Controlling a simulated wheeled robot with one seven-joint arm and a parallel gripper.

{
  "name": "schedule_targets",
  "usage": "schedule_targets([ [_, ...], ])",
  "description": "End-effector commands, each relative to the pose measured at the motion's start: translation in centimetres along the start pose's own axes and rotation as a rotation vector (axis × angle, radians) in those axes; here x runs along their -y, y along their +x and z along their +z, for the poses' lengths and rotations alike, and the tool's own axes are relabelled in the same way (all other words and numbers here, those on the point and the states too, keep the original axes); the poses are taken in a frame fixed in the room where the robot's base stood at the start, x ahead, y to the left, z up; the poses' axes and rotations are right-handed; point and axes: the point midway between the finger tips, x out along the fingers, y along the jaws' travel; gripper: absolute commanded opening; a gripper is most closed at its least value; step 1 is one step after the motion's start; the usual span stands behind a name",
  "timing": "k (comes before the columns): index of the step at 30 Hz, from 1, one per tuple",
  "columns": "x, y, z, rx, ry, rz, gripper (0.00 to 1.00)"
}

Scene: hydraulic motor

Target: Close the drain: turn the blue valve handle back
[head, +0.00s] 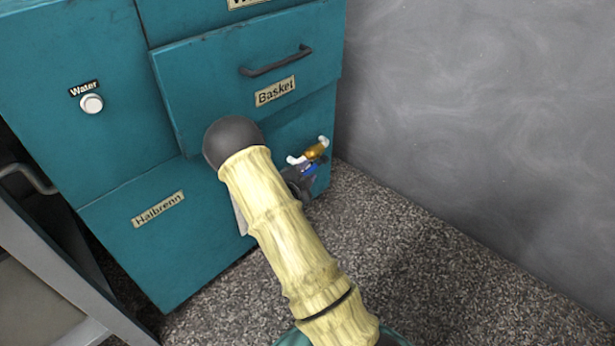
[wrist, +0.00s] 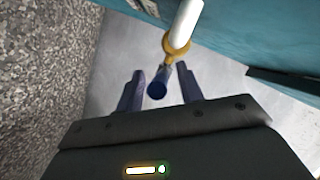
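The drain valve sticks out of the lower right of the teal cabinet front in the head view. It has a brass body (head: 316,151), a white spout (head: 296,160) and a blue handle (head: 310,169). In the wrist view the white spout (wrist: 186,22) and brass part (wrist: 177,48) are at the top, with the blue handle (wrist: 157,90) below them. My gripper (wrist: 162,82) is open, with one finger on each side of the handle and gaps showing. In the head view my arm partly hides the gripper (head: 303,178) near the valve.
A grey wall (head: 470,110) rises close on the right. Speckled floor (head: 420,260) is clear in front. A metal frame (head: 50,255) stands at left.

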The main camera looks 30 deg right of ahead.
Motion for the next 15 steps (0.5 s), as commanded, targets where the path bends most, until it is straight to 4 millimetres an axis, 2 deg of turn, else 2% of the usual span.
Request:
schedule_targets([
  [3,0.00,0.65,0.03,0.000,0.000,0.000,0.37],
  [11,0.07,0.66,-0.02,0.001,0.000,0.000,0.35],
  [15,0.06,0.65,-0.01,0.001,0.000,0.000,0.08],
])
